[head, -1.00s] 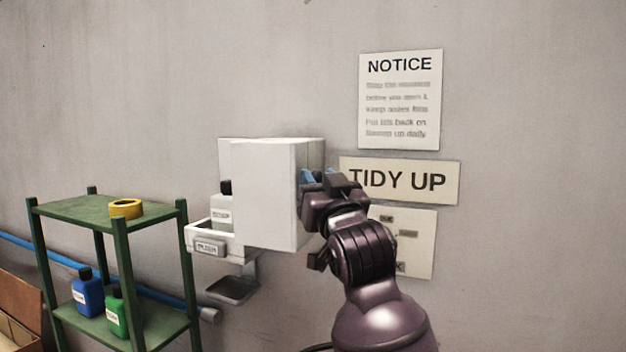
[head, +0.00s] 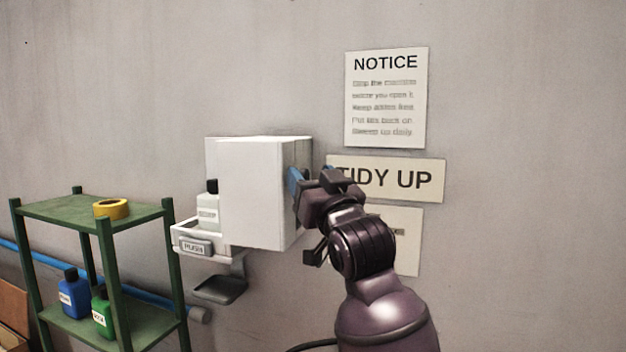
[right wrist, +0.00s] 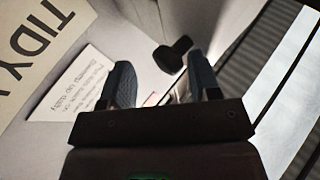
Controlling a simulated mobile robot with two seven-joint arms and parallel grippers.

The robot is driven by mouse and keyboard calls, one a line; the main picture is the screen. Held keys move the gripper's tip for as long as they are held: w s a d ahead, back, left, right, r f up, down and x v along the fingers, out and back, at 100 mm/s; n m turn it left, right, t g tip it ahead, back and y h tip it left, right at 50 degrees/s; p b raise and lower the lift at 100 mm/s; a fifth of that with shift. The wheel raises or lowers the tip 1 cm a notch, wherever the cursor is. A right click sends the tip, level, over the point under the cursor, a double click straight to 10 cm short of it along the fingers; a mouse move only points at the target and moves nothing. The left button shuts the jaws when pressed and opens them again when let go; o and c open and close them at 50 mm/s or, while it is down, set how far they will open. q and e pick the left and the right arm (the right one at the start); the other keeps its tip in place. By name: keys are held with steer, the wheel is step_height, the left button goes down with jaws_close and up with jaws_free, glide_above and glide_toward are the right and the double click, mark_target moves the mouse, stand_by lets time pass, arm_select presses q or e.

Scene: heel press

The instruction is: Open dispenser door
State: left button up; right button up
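The dispenser (head: 214,150) is a white box fixed to the wall. Its white door panel (head: 250,195) stands out from the box in the head view, and a gap at its left shows a bottle with a black cap (head: 208,208). My right gripper (head: 311,178) is at the right side of the door and box, its blue-padded fingers apart. In the right wrist view, my right gripper (right wrist: 160,85) has nothing clearly between its fingertips. A dark knob-like piece shows beyond them. Whether a finger touches the door I cannot tell. My left gripper is not in view.
A drawer-like tray (head: 196,246) with a label and a grey drip tray (head: 220,289) are below the box. A green shelf (head: 130,222) with a yellow tape roll (head: 111,209) and blue and green bottles stands at left. Signs (head: 386,98) hang on the wall at right.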

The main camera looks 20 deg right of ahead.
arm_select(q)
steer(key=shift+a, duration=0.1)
arm_select(e)
steer(key=shift+a+r, duration=0.15)
steer(key=shift+s+f, duration=0.15)
steer(key=shift+f, duration=0.15)
arm_select(q)
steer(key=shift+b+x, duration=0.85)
steer(key=shift+b, duration=0.35)
arm_select(e)
steer(key=v, duration=1)
steer(key=shift+s, duration=0.25)
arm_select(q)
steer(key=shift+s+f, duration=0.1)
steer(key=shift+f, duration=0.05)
arm_select(e)
steer(key=shift+r, duration=0.1)
